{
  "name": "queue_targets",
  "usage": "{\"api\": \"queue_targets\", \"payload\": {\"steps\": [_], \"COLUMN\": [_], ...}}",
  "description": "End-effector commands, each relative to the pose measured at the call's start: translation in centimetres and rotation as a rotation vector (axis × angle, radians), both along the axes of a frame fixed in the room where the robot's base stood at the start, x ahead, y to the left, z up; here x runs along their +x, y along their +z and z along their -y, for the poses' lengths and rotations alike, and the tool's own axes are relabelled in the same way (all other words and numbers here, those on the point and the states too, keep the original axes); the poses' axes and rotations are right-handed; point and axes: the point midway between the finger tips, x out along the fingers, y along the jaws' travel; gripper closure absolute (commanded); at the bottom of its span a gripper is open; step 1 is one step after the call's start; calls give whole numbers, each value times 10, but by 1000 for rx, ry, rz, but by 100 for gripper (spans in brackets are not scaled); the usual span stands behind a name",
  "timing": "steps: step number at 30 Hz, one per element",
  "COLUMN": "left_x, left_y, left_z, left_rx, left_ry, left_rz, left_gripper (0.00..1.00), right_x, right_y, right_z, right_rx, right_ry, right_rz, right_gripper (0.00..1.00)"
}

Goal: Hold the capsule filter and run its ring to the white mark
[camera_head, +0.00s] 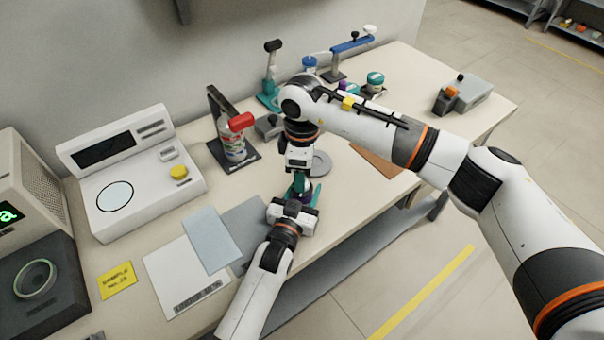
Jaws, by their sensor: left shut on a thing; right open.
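The capsule filter (306,196) is mostly hidden between my two grippers near the table's front edge; only a small dark purple part shows. My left gripper (309,193) comes in from the front with teal fingers and is shut on the filter. My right gripper (300,181) points down from above, over the filter, and is open. Whether its fingers touch the ring cannot be told. The ring and the white mark cannot be made out.
A white device with a yellow button (179,172) stands at the left. A grey disc (318,163) lies behind the grippers. Blue sheet (212,240) and white sheet (180,275) lie in front. Teal stand (270,85) is at the back.

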Motion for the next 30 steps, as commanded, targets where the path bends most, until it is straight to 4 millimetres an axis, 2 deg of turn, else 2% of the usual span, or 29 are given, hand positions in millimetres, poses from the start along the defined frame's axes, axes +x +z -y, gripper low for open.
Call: {"api": "queue_targets", "payload": {"steps": [6, 12, 18, 26, 27, 30], "left_x": [-1, -1, -1, -1, -1, -1], "left_y": [-4, -3, -3, -2, -2, -2], "left_z": [0, 0, 0, 0, 0, 0], "left_rx": [3, 2, 2, 2, 2, 1], "left_ry": [0, 0, -1, -1, -1, -1], "left_rz": [-8, -7, -7, -6, -5, -4], "left_gripper": [99, 99, 99, 99, 52, 36], "right_x": [1, 0, 0, 0, 0, 0], "right_y": [48, 85, 103, 104, 104, 104], "right_z": [0, 0, 0, 0, 0, 0], "right_rx": [3, 2, 2, 3, 3, 2], "right_ry": [1, 2, 1, 1, 1, 1], "right_rz": [6, 5, 3, 2, 2, 1], "right_gripper": [47, 47, 47, 47, 47, 47]}}
